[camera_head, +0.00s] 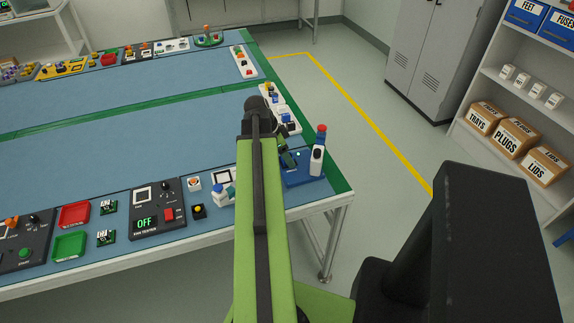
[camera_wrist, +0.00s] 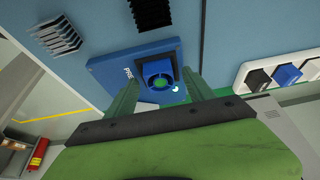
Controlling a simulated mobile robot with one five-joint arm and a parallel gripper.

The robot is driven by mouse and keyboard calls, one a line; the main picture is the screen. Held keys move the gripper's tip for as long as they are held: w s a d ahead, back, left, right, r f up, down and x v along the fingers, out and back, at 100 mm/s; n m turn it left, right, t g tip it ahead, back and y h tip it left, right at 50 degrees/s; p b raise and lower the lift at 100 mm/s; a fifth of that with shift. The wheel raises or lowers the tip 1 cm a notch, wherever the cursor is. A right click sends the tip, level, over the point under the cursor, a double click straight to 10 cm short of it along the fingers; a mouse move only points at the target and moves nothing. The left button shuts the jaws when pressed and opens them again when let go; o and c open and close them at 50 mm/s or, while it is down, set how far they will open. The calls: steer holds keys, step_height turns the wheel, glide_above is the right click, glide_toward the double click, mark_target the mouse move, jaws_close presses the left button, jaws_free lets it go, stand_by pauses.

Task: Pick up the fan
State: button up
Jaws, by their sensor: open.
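The fan (camera_wrist: 160,82), a small blue frame with a dark inside and a green spot in its middle, sits on a blue plate (camera_wrist: 105,72) with white lettering in the wrist view. My gripper (camera_wrist: 163,90) is open, with one green finger left of the fan and the other right of it. No contact between fingers and fan can be made out. In the head view the blue plate (camera_head: 310,180) is at the table's right corner, and my arm largely hides the gripper and the fan.
A control box reading OFF (camera_head: 158,210) is left of my arm. The table's middle is clear.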

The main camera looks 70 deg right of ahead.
steer(key=shift+r, duration=0.1)
steer(key=shift+c, duration=0.3)
jaws_close()
step_height(320, 180, up, 10)
steer(key=p, duration=1)
